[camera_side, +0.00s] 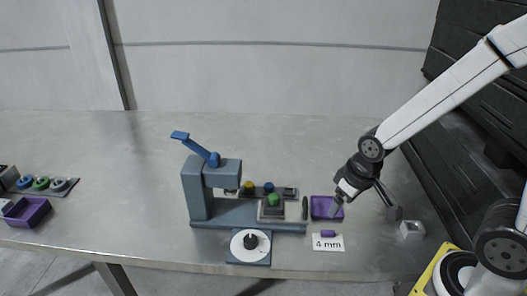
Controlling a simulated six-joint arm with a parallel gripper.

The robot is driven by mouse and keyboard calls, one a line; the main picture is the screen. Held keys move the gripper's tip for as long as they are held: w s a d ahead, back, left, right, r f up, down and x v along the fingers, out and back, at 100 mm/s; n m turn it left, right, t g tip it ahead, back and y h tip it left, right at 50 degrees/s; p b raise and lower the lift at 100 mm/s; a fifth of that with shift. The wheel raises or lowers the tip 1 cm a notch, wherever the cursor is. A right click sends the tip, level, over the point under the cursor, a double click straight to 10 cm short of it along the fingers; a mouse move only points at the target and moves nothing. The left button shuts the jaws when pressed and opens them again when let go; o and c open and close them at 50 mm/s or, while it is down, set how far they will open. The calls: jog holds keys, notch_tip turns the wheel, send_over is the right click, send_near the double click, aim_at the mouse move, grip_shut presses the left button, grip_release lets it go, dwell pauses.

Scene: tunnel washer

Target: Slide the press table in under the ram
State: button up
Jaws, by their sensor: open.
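The blue-grey press (197,195) stands on the table with its blue lever (195,147) raised. Its ram (231,191) hangs under the head, above the base. The press table (268,213) is a small grey block on the base, to the right of the ram and clear of it. A green piece (272,199) sits on top of it. A dark round knob (305,208) is at the right end. My gripper (338,205) is open, pointing down at the purple tray, to the right of the knob and apart from it.
The purple tray (314,214) sits right of the press, with a purple piece (328,233) and a "4 mm" card (328,246) in front. A dial (250,243) is before the press. A rack (283,191) stands behind.

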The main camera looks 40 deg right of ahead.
jog(key=c, duration=0.4)
jog(key=shift+w, duration=0.25)
jog(key=shift+c, duration=0.3)
jog(key=m+g+y, duration=0.1)
jog(key=m+y, duration=0.1)
jog(key=m, duration=0.7)
send_near(306, 202)
jog(key=shift+a+f, duration=0.15)
jog(key=shift+f, duration=0.15)
jog(key=shift+x, duration=3.9)
grip_shut()
